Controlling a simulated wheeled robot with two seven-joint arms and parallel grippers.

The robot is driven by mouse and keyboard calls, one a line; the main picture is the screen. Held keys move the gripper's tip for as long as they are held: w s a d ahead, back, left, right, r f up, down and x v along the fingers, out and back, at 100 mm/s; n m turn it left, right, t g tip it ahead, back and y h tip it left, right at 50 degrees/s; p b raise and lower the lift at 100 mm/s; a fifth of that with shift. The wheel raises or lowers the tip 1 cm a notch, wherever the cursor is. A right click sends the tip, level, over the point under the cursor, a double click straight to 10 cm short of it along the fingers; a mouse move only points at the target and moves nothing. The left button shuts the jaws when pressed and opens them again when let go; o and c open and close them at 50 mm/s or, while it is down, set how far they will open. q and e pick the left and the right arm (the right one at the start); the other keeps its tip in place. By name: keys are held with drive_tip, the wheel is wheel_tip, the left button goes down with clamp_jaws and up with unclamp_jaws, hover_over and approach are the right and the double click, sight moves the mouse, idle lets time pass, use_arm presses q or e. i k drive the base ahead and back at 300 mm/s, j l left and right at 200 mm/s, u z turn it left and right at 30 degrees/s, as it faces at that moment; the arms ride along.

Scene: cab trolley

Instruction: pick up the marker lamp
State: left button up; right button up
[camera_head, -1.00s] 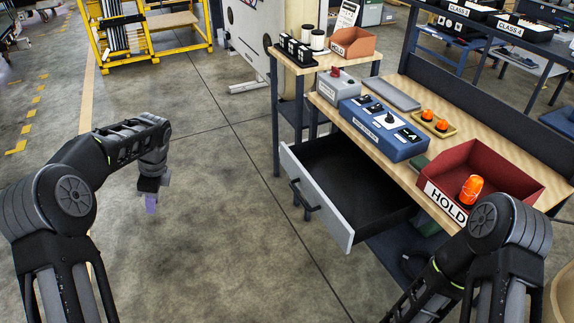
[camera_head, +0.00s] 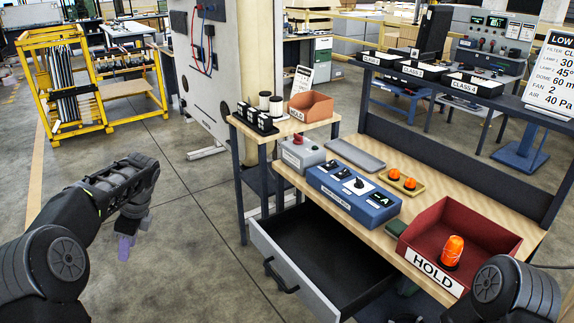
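A larger orange lamp (camera_head: 452,252) with a dark base stands in the red HOLD bin (camera_head: 503,239) at the right end of the workbench (camera_head: 339,201). I cannot tell which of these is the marker lamp. My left gripper (camera_head: 124,247) hangs over the floor at left, far from the lamps; its purplish fingers are too small to show whether they are apart. My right arm enters at lower right in front of the HOLD bin; its gripper is out of view.
An open, dark, empty-looking drawer (camera_head: 322,262) juts out from the bench front. A blue box (camera_head: 353,194) with switches, a grey box with a red button (camera_head: 301,152) and a grey flat plate (camera_head: 356,154) occupy the bench. Floor around my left gripper is clear.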

sight(393, 175)
drive_tip(key=i+j+z, duration=0.6)
drive_tip(key=j+z, duration=0.3)
drive_tip(key=i+j+z, duration=0.15)
drive_tip(key=j+z, duration=0.75)
drive_tip(key=j, duration=0.25)
drive_tip(key=j+z, duration=0.4)
drive_tip(key=j, duration=0.25)
drive_tip(key=k+j+z, duration=0.1)
drive_tip(key=j+z, duration=0.35)
drive_tip(key=j, duration=0.15)
drive_tip(key=k+j+z, duration=0.25)
drive_tip(key=j+z, duration=0.2)
drive_tip(key=k+j+z, duration=0.3)
drive_tip(key=j+z, duration=0.15)
drive_tip(key=j, duration=0.15)
drive_tip(key=j+z, duration=0.3)
drive_tip(key=j, duration=0.3)
drive_tip(key=j+z, duration=0.3)
drive_tip(key=j, duration=0.3)
drive_tip(key=i+j, duration=0.05)
